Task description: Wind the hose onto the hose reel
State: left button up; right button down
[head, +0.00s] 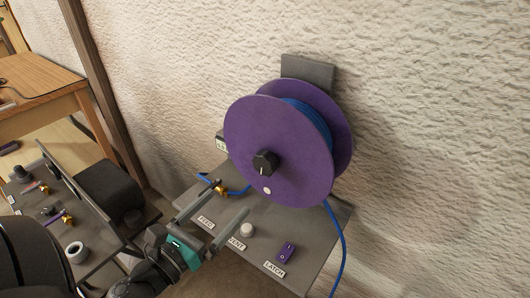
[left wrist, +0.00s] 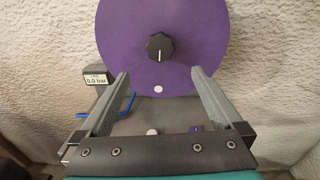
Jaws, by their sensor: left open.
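The hose reel (head: 250,130) has purple flanges and stands upright over a grey panel against the wall. A black knob (head: 265,162) with a white mark is at its hub and also shows in the left wrist view (left wrist: 160,47). Blue hose (head: 312,120) lies between the flanges. A length of hose (head: 337,250) hangs down at the right, its lower end out of frame. A short blue piece with a brass fitting (head: 219,189) is at the panel's left. My left gripper (head: 225,204) is open and empty, its fingers pointing at the reel below the knob, apparently apart from it.
The grey panel (head: 318,225) bears FEED, VENT and LATCH labels, a white round button (head: 247,230) and a purple switch (head: 287,252). A gauge (left wrist: 96,79) reads 0.0 bar. A cluttered stand (head: 100,232) and a wooden table (head: 40,85) are at the left.

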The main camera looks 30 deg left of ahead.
aim_at(262, 166)
pick_arm(q)
jog(key=w+p, duration=0.1)
jog(key=w, duration=0.3)
jog(key=w+p, duration=0.1)
jog(key=w, duration=0.4)
jog(key=w+p, duration=0.2)
jog(key=w, duration=0.2)
jog(key=shift+w+d+r, duration=0.1)
jog(key=shift+w+d, duration=0.15)
jog(key=shift+d, duration=0.05)
jog(key=shift+w, duration=0.8)
jog(key=shift+c, duration=0.2)
grip_shut()
